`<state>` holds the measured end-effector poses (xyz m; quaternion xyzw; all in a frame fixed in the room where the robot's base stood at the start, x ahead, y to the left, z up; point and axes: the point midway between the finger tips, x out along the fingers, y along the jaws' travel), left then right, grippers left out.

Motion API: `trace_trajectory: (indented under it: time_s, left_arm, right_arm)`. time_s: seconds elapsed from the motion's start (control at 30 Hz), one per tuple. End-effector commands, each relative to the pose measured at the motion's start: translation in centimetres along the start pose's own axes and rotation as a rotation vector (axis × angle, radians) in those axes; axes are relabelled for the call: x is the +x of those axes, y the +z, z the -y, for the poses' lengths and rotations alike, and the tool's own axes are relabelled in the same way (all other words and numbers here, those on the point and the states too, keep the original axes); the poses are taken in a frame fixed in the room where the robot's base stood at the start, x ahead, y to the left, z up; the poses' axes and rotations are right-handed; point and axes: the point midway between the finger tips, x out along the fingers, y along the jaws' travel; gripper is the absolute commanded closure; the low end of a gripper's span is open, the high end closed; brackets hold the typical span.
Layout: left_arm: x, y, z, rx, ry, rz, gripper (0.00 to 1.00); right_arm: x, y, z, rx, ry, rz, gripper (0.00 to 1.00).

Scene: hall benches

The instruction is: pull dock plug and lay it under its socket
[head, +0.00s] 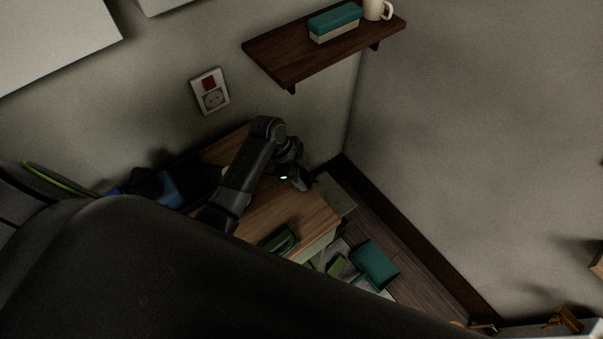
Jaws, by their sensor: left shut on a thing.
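A white wall plate (224,92) on the left wall carries a red switch and a round socket (214,99). The socket face shows bare, with no plug in it. My left gripper (303,183) points down over the right end of the wooden bench top (300,215), to the right of and lower than the socket. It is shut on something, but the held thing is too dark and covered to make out. I cannot pick out the dock plug or its cord for sure. My right gripper is not in view.
A wooden shelf (282,62) above holds a teal and cream block (335,20) and a mug (375,9). A dark green item (280,241) lies on the bench's front edge. A teal box (374,264) stands low beside the bench. Blue and black things (150,187) crowd the bench's left.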

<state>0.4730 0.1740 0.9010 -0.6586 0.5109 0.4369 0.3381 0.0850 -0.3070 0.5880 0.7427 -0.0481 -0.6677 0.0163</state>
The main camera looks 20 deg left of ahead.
Motion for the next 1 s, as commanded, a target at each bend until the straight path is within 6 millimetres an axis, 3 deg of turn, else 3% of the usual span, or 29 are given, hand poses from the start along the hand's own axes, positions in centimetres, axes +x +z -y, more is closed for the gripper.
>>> trace_trajectory:
  time_s: [0.03,0.07,0.23,0.67,0.83,1.0]
  left_arm:
    - [0.0,0.0,0.0,0.000,0.000,-0.001,0.99]
    - [0.0,0.0,0.0,0.000,0.000,-0.001,0.61]
    - [0.0,0.0,0.0,0.000,0.000,-0.001,0.39]
    - [-0.8,0.0,0.1,0.001,-0.002,0.000,0.37]
    - [-3.4,0.1,0.1,0.004,-0.005,0.001,0.37]
    - [-7.2,0.1,0.2,0.004,-0.008,0.003,0.37]
  right_arm:
    - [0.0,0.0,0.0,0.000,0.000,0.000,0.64]
    - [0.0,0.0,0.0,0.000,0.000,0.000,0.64]
    - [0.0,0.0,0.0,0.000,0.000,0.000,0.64]
    - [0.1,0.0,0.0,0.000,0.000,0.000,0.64]
    - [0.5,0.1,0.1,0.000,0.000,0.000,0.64]
    - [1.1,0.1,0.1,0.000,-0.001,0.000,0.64]
